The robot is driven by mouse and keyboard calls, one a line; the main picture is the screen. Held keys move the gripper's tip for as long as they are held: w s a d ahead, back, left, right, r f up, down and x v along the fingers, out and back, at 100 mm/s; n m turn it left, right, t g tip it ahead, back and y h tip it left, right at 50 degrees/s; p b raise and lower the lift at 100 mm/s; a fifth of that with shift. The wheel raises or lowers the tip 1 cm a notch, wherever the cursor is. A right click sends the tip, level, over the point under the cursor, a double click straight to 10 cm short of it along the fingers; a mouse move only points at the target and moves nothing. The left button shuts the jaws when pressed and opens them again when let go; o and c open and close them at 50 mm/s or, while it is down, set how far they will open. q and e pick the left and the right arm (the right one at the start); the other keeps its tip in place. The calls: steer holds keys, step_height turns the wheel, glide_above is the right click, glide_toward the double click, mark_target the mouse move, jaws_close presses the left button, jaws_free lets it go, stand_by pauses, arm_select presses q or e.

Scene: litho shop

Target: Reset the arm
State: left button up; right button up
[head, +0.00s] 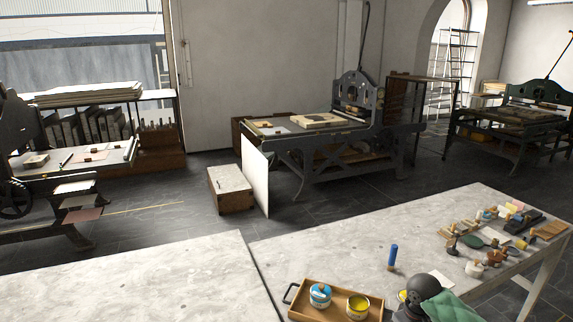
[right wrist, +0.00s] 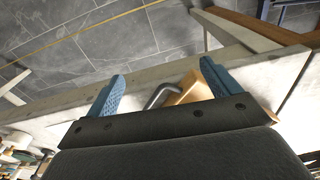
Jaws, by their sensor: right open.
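My right gripper (right wrist: 163,70) shows in the right wrist view with its two blue fingers spread apart. Nothing is held between them. Beyond and between the fingers are a dark curved handle (right wrist: 160,95) and a tan wooden piece (right wrist: 192,90) that looks like part of a tray; I cannot tell how far off they are. My left gripper is in no view.
On the pale worktable (head: 150,275), a wooden tray (head: 330,317) holds a blue tin (head: 320,295) and a yellow tin (head: 358,306). A blue cylinder (head: 392,257) stands upright. Several small tools crowd the right end. Presses (head: 350,130) stand behind, across the dark floor.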

steer(key=s+a+f+t+y, duration=0.1)
steer(key=s+a+f, duration=0.2)
steer(key=s+a, duration=0.45)
steer(key=s+a+f+t, duration=0.1)
steer(key=s+a+f, duration=0.2)
steer(key=s+a, duration=0.45)
steer(key=s+d+r+m+t+h, duration=0.1)
steer(key=s, duration=0.8)
steer(key=s+d+r+m, duration=0.1)
steer(key=s+r, duration=0.1)
steer(key=s, duration=0.7)
step_height(320, 180, down, 26)
steer(key=w+a+f+g, duration=0.1)
steer(key=w, duration=0.2)
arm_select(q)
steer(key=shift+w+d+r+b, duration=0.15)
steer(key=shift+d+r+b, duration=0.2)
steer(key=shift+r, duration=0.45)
arm_select(e)
steer(key=s+f, duration=0.4)
steer(key=f, duration=0.7)
steer(key=s+f, duration=0.4)
steer(key=f, duration=0.7)
steer(key=shift+s+a+f+g, duration=0.15)
steer(key=shift+s+a+g, duration=0.15)
steer(key=shift+g, duration=0.1)
